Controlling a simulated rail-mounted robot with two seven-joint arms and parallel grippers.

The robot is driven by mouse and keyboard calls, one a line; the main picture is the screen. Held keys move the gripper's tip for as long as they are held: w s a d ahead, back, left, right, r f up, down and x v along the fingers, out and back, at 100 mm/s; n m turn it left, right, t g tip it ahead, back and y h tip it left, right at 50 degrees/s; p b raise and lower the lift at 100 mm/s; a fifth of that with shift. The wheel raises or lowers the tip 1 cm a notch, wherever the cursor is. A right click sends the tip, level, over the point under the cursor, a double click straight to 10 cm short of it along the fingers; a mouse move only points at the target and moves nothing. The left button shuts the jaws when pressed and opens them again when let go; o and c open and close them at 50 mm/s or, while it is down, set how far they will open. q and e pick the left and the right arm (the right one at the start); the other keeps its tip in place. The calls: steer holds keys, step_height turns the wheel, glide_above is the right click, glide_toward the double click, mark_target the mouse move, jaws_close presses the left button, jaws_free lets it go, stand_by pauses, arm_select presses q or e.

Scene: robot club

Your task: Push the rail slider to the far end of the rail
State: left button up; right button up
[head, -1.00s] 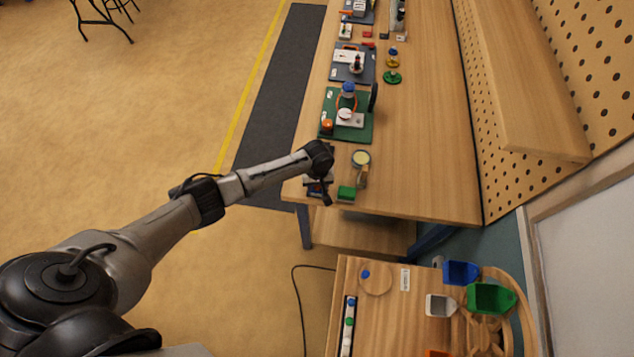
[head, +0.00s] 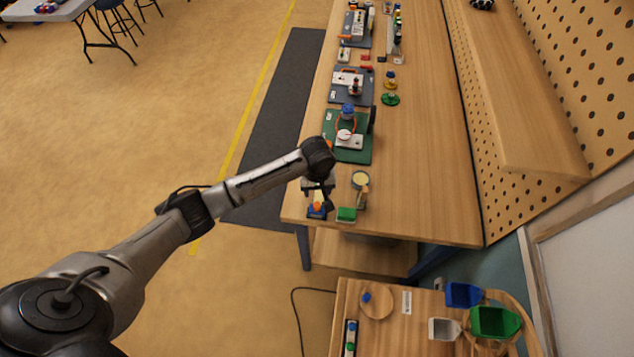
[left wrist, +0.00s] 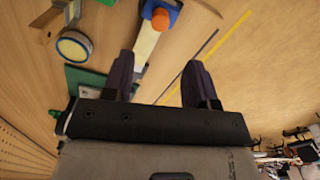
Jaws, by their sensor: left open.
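A small blue piece with an orange knob (head: 317,207) is at the near left corner of the long workbench. It also shows in the left wrist view as an orange knob (left wrist: 160,19) on blue, beside a pale yellow-white strip (left wrist: 147,40). I cannot tell for sure whether this is the rail slider. My left gripper (head: 319,190) is above this corner, pointing down, and partly hides the piece. In the left wrist view the fingers (left wrist: 158,68) are apart and empty, with the knob beyond their tips. My right gripper is out of view.
A tape roll (head: 360,180) and a green block (head: 346,214) are close to the right of the gripper. A green board (head: 350,152) with parts stands farther along the bench (head: 430,150). The bench's right side is clear. A side table (head: 385,335) with scoops is nearer.

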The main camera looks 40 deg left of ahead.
arm_select(q)
steer(key=shift+r, duration=1.7)
steer(key=w+d+r+m+t+y, duration=0.1)
steer(key=w+r+m+t, duration=0.15)
steer(key=r+m, duration=0.35)
steer(key=w+d+r+m+t, duration=0.2)
steer(key=r+m+t, duration=0.2)
steer(key=r+m, duration=0.2)
steer(key=s+d+r+m+t, duration=0.2)
steer(key=s+d+r+t, duration=0.1)
steer(key=s+r, duration=0.2)
steer(key=s+f+n+g+p, duration=0.1)
steer(key=s+f, duration=0.3)
steer(key=s, duration=0.5)
steer(key=s+d+f+n+g+p, duration=0.1)
steer(key=s+f+g+p, duration=0.1)
steer(key=s, duration=0.8)
steer(key=s+f+n+g+h+p, duration=0.1)
steer(key=s+f+g+p, duration=0.1)
steer(key=s+f, duration=0.5)
steer(key=s+g, duration=0.1)
steer(key=s, duration=0.2)
steer(key=shift+d, duration=0.2)
